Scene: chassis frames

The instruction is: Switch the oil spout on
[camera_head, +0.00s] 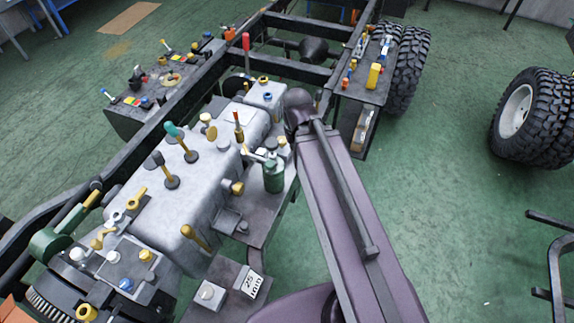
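A green canister with a pale nozzle-like top (273,178) stands upright on a dark side plate, right of the grey engine block and just left of my arm. It may be the oil spout, but I cannot tell for sure. Its on or off state cannot be read from here. My purple arm runs from the bottom right up to a dark joint near the centre. My gripper does not show, so I see nothing held.
The grey block (215,170) carries several levers and knobs. A red-handled lever (246,42) rises behind it. Side panels with coloured controls stand at left (160,85) and right (365,88). Large tyres (540,115) stand at right. Green floor right of my arm is mostly clear.

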